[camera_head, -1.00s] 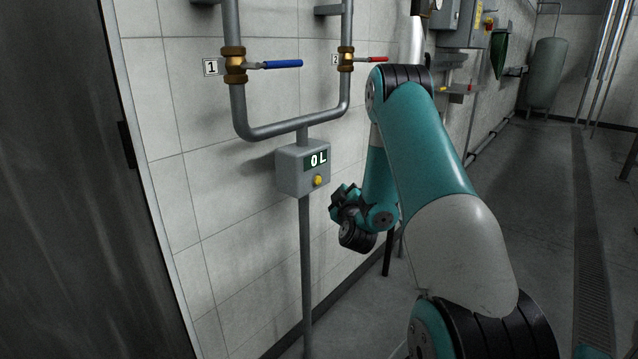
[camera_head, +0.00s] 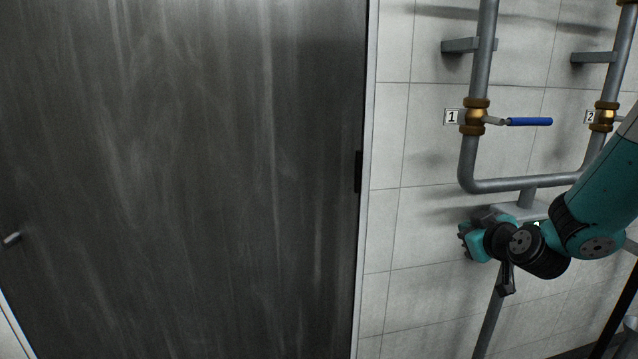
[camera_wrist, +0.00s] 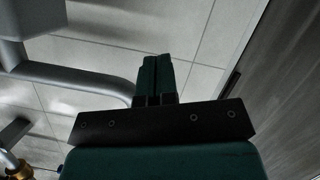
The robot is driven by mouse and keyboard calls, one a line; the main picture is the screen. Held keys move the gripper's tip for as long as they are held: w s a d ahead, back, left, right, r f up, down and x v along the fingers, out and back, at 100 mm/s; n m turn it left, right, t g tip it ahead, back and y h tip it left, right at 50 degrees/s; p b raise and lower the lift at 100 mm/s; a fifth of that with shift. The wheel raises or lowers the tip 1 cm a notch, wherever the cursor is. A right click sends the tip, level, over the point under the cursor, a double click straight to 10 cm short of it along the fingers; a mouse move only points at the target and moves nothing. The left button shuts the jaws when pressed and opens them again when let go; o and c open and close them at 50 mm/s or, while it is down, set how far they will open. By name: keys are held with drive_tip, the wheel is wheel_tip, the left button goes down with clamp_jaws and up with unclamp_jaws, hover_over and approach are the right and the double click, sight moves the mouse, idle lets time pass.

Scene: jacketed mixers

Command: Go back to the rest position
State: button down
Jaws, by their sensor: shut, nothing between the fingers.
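My gripper (camera_wrist: 158,65) shows in the wrist view with its two teal fingers together and nothing between them. In the head view my gripper (camera_head: 468,241) is at the end of my bent arm, low on the right, in front of the tiled wall. It is below valve 1 (camera_head: 475,116) and does not touch its blue lever (camera_head: 529,122). The grey meter box (camera_head: 512,211) is mostly hidden behind my wrist.
A large dark door (camera_head: 200,170) with a handle (camera_head: 12,239) fills the left. Valve 2 (camera_head: 604,116) is at the right edge. A grey pipe (camera_wrist: 85,80) and the door (camera_wrist: 285,90) lie beyond my gripper in the wrist view.

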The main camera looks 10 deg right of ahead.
drive_tip(key=s+a+r+n+g+y+p, duration=0.1)
drive_tip(key=s+a+r+g+y+p, duration=0.25)
drive_tip(key=a, duration=0.55)
drive_tip(key=s+a+r+n+g+y, duration=0.1)
drive_tip(key=s+a+r+g+y, duration=0.15)
drive_tip(key=s+a+r, duration=0.4)
drive_tip(key=s+a+r+g+p, duration=0.1)
drive_tip(key=s+a+g, duration=0.3)
drive_tip(key=s, duration=0.7)
drive_tip(key=s+a+r+g+h+p, duration=0.1)
drive_tip(key=s+a+g, duration=0.3)
drive_tip(key=s, duration=0.6)
drive_tip(key=shift+s+r+n+h+p, duration=0.3)
drive_tip(key=shift+s+r+p, duration=0.1)
drive_tip(key=shift+r+p, duration=0.2)
drive_tip(key=shift+r, duration=0.1)
